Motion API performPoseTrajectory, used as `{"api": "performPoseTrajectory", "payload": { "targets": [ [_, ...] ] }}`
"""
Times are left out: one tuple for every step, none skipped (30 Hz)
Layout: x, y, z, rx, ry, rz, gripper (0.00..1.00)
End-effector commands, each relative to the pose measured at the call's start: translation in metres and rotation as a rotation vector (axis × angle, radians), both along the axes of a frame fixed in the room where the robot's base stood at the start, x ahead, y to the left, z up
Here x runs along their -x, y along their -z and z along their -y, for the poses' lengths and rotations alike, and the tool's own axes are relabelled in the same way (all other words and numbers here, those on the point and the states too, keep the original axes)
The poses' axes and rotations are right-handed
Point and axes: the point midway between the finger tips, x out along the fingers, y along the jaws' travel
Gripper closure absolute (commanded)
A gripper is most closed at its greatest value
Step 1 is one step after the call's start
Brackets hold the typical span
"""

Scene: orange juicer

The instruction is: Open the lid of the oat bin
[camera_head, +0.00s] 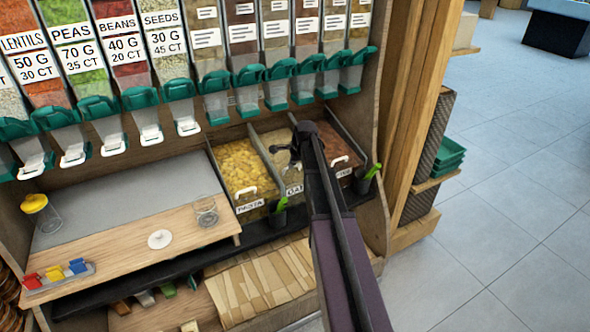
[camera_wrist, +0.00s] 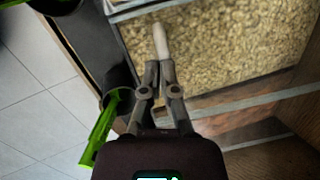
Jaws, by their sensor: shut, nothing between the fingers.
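The oat bin (camera_head: 293,190) is the middle of three bins under the dispensers, and its label is partly hidden by my arm. In the wrist view its oats (camera_wrist: 225,45) show through the lid, which appears closed. A pale handle (camera_wrist: 160,41) stands near the bin's front edge. My gripper (camera_wrist: 160,66) is shut and empty, its fingertips at the near end of this handle. I cannot tell whether they touch it. In the head view my gripper (camera_head: 292,150) is over the oat bin, with the arm covering its right side.
The pasta bin (camera_head: 240,165) is left of the oat bin, and a reddish-brown bin (camera_head: 340,150) is right. Green scoops stand in dark cups at the front (camera_head: 278,215) and (camera_head: 366,180). Dispensers with green spouts (camera_head: 218,84) hang above. A wooden counter (camera_head: 120,255) lies left.

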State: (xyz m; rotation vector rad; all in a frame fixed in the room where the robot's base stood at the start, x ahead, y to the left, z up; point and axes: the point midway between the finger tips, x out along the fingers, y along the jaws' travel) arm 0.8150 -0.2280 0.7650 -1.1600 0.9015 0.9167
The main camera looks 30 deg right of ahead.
Motion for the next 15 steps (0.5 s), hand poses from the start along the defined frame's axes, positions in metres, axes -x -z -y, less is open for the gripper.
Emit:
{"api": "performPoseTrajectory", "payload": {
  "targets": [
    [0.01, 0.004, -0.002, -0.033, 0.033, 0.031, 1.0],
    [0.012, 0.008, -0.003, -0.055, 0.054, 0.052, 1.0],
    [0.016, 0.01, -0.005, -0.084, 0.084, 0.081, 1.0],
    [0.019, 0.011, -0.006, -0.109, 0.107, 0.102, 1.0],
    [0.022, 0.012, -0.007, -0.134, 0.132, 0.126, 1.0],
    [0.026, 0.013, -0.008, -0.172, 0.168, 0.158, 1.0],
    [0.03, 0.014, -0.009, -0.201, 0.197, 0.182, 1.0],
    [0.034, 0.014, -0.01, -0.232, 0.227, 0.207, 1.0],
    [0.039, 0.015, -0.011, -0.276, 0.269, 0.244, 1.0],
    [0.044, 0.015, -0.011, -0.311, 0.303, 0.271, 1.0],
    [0.048, 0.015, -0.011, -0.349, 0.34, 0.298, 1.0],
    [0.055, 0.015, -0.011, -0.4, 0.389, 0.336, 1.0],
    [0.06, 0.015, -0.011, -0.439, 0.424, 0.364, 1.0],
    [0.065, 0.014, -0.011, -0.481, 0.464, 0.392, 1.0],
    [0.073, 0.013, -0.009, -0.536, 0.516, 0.429, 1.0]
  ]
}}
